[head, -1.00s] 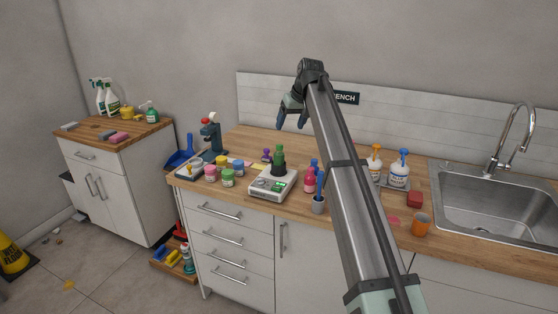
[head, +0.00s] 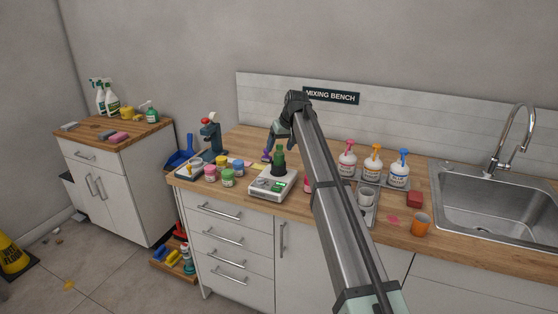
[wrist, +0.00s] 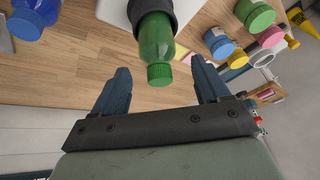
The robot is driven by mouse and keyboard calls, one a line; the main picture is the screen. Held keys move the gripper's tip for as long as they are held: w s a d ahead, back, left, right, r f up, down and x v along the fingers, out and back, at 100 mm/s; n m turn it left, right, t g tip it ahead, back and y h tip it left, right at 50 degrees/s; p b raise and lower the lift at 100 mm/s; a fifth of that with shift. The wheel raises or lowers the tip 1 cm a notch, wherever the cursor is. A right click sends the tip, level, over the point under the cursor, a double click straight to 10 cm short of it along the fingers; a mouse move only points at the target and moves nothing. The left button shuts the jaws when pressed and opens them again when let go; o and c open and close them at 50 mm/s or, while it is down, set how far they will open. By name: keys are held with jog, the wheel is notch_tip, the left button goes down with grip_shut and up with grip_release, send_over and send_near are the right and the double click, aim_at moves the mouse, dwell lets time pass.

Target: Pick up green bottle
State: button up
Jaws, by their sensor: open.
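The green bottle (head: 279,160) stands upright on the white scale (head: 259,188), its lower part inside a dark round collar. In the wrist view the green bottle (wrist: 157,40) lies just beyond the fingers, its green cap pointing toward the space between them. My gripper (head: 277,146) is just above the bottle in the head view. Its two blue fingers (wrist: 161,72) are spread wide with nothing between them. I cannot tell how far the fingertips are from the cap.
Several small jars (head: 228,177) stand left of the scale, and a blue-grey device (head: 211,135) is behind them. Pump bottles (head: 373,166), a grey cup (head: 366,196) and an orange cup (head: 421,224) are to the right, before the sink (head: 490,205). A blue-capped bottle (wrist: 30,22) is near the bottle.

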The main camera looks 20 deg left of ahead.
jog(key=shift+x, duration=0.85)
jog(key=shift+c, duration=0.3)
jog(key=c, duration=1.2)
